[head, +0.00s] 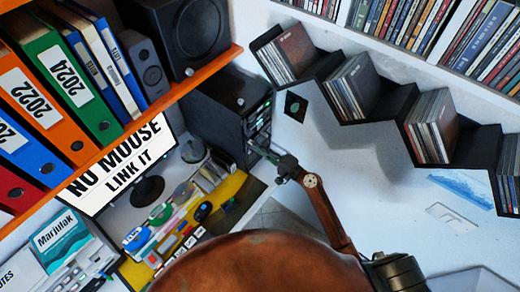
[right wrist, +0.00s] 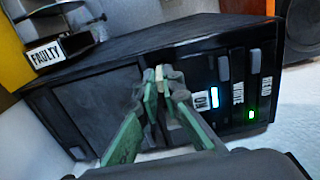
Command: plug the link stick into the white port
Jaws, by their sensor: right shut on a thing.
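My right gripper (head: 268,154) is at the front of a black computer case (head: 215,105). In the right wrist view its green fingers (right wrist: 161,82) are shut on a small pale piece, apparently the link stick (right wrist: 160,73), mostly hidden between the fingertips. The case front (right wrist: 195,60) lies just beyond the fingertips; I cannot tell whether the stick touches it. To the right of the fingers, the front has a label reading WHITE (right wrist: 238,91), between a bright bluish label (right wrist: 214,97) and another label (right wrist: 266,86). The white port's opening is not clear. My left gripper is not in view.
A green light (right wrist: 251,114) glows low on the case. A FAULTY sign (right wrist: 46,54) stands at the upper left. A monitor (head: 120,160) reads NO MOUSE LINK IT. An orange shelf (head: 150,105) with binders overhangs the left; black disc shelves (head: 385,103) are at the right.

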